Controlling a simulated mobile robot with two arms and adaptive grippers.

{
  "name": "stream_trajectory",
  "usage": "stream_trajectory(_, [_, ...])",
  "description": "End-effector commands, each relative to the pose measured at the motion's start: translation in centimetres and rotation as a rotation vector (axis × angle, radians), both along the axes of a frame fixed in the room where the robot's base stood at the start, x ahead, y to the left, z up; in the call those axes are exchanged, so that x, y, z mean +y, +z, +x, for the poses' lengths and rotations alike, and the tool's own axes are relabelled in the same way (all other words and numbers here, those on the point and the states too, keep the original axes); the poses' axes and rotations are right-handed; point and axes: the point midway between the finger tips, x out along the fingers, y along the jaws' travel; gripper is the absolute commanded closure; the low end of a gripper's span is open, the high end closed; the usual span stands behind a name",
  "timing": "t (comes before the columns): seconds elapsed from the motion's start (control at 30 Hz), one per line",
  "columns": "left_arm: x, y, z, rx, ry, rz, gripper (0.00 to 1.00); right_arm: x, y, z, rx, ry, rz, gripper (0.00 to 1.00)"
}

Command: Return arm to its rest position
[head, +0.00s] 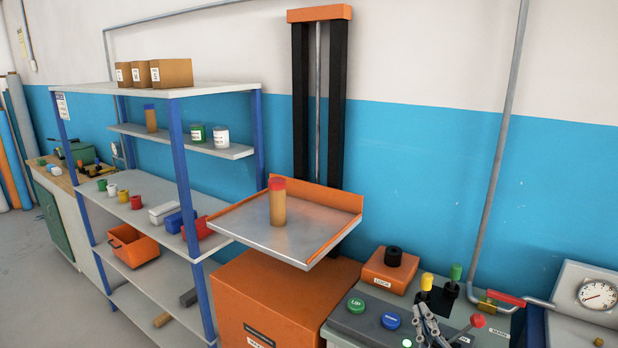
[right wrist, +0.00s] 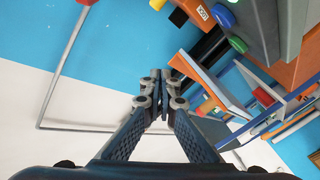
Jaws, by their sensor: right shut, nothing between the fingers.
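My right gripper (head: 424,318) shows in the head view at the lower right, in front of the control panel. Its fingers are shut with nothing between them. I cannot tell whether it touches the panel. In the right wrist view the shut fingertips (right wrist: 160,80) point toward the blue and white wall, with the panel and lift tilted at the upper right. The rest of my right arm is out of the head view. My left gripper is in neither view.
The control panel (head: 350,325) has a green UP button (head: 356,305), a blue button (head: 391,320) and levers. Left of it, a raised lift tray (head: 290,240) holds a tan cylinder with a red cap (head: 277,203). A shelf rack (head: 178,150) stands further left.

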Motion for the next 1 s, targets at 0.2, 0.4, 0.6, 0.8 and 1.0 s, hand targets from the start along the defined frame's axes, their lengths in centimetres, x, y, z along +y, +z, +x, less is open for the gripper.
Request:
stream_trajectory(0.2, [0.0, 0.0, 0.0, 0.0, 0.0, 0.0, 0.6, -2.9, -13.9, -9.2, 0.507, -0.181, 0.253, 1.0])
stream_trajectory(0.4, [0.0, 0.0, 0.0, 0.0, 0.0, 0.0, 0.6, -1.5, -21.1, -18.6, 0.874, -0.227, 0.376, 1.0])
stream_trajectory(0.6, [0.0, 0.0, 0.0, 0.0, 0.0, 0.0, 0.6, 0.7, -24.3, -26.6, 1.144, -0.218, 0.448, 1.0])
stream_trajectory(0.8, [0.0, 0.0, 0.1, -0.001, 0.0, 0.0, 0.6, 1.9, -27.9, -29.2, 1.267, -0.206, 0.469, 1.0])
stream_trajectory(1.0, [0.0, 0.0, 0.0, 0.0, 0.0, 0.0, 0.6, 2.0, -33.6, -28.5, 1.289, -0.212, 0.464, 1.0])
